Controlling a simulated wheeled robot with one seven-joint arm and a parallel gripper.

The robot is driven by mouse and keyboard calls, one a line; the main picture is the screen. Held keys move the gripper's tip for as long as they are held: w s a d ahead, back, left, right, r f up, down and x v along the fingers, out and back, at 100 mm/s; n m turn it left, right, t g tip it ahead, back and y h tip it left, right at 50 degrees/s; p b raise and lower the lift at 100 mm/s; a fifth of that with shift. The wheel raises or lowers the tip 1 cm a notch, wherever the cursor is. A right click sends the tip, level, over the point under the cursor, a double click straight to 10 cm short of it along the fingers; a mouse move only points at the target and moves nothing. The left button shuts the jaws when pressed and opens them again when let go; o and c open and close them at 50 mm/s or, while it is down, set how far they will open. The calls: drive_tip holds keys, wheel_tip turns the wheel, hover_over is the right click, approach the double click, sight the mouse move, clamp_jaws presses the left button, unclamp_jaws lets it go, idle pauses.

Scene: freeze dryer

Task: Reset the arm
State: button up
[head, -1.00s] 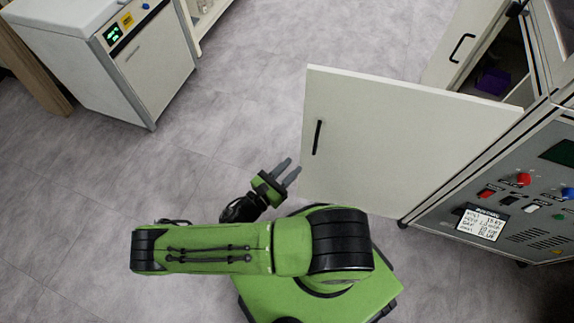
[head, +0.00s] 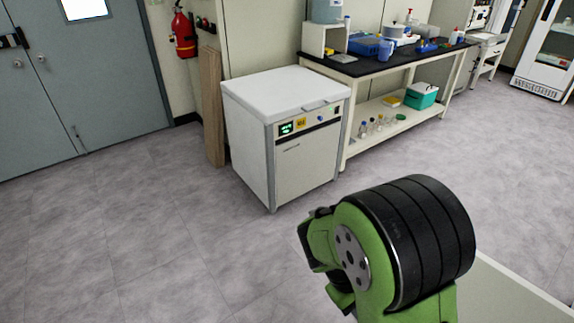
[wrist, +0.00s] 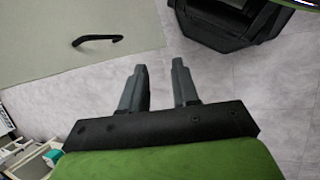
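My gripper (wrist: 158,88) shows in the wrist view with its two grey fingers apart and nothing between them. Below the fingers is grey floor. In the head view my green and black arm (head: 390,245) fills the lower right, folded close to the camera, and the gripper's fingers do not show there.
A white freeze dryer cabinet (head: 285,135) stands ahead beside a black-topped bench (head: 400,65). Grey double doors (head: 80,90) are at the left. The floor (head: 130,220) at left is clear.

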drive_tip(key=s+r+m+t+y+p, duration=0.1)
drive_tip(key=s+r+m+t+p, duration=0.1)
drive_tip(key=r, duration=0.8)
drive_tip(key=s+r+m+t+y+p, duration=0.2)
drive_tip(key=r+p, duration=0.5)
drive_tip(key=r, duration=0.4)
drive_tip(key=s+a+r+m+t+y+p, duration=0.1)
drive_tip(key=s+r+t+p, duration=0.2)
drive_tip(key=r, duration=0.7)
drive_tip(key=shift+s+r+m+y+p, duration=0.25)
drive_tip(key=shift+s+m+y+p, duration=0.15)
drive_tip(key=shift+s+p, duration=0.6)
drive_tip(key=shift+f, duration=0.1)
